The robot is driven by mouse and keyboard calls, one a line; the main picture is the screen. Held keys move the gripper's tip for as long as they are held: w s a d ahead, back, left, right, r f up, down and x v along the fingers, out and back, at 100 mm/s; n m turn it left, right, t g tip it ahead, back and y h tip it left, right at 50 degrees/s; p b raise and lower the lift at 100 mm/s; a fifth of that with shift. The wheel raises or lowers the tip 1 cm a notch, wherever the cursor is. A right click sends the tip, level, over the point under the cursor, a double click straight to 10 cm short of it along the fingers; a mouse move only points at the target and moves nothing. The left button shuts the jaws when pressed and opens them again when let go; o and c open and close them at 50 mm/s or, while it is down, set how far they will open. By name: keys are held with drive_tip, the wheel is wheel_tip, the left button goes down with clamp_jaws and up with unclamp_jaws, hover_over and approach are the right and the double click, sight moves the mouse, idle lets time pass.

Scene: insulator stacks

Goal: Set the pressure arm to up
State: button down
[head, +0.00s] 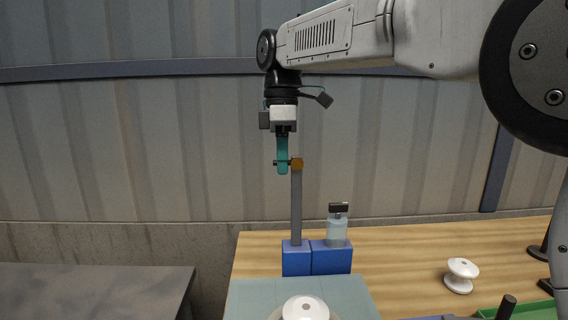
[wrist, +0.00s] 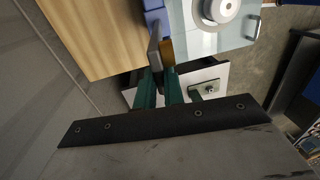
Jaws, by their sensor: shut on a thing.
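The pressure arm (head: 296,205) is a slim grey bar standing upright from a blue block (head: 296,258), with an orange block (head: 297,164) at its top. A short dark pin sticks out to the left at the top. My gripper (head: 283,166), with teal fingers pointing down, is shut at this pin, beside the orange block. In the wrist view the fingers (wrist: 161,80) reach toward the grey bar (wrist: 154,42) and the orange block (wrist: 167,50). The exact contact is partly hidden by the fingers.
A clear bottle with a dark cap (head: 337,226) stands by the second blue block. A white insulator (head: 304,308) sits on the pale blue plate (head: 350,292) in front. Another white insulator (head: 461,275) and a green tray (head: 535,310) are at right. The space above is clear.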

drive_tip(key=shift+w+a+f, duration=0.1)
drive_tip(key=shift+w+f, duration=0.2)
drive_tip(key=shift+w, duration=0.6)
drive_tip(key=shift+w+f, duration=0.3)
drive_tip(key=shift+w, duration=0.6)
drive_tip(key=c, duration=1.5)
unclamp_jaws()
drive_tip(key=shift+o, duration=0.2)
drive_tip(key=shift+w+f, duration=0.15)
drive_tip(key=shift+w, duration=0.1)
drive_tip(key=r, duration=0.8)
drive_tip(key=shift+w+a, duration=0.1)
drive_tip(key=shift+w, duration=0.25)
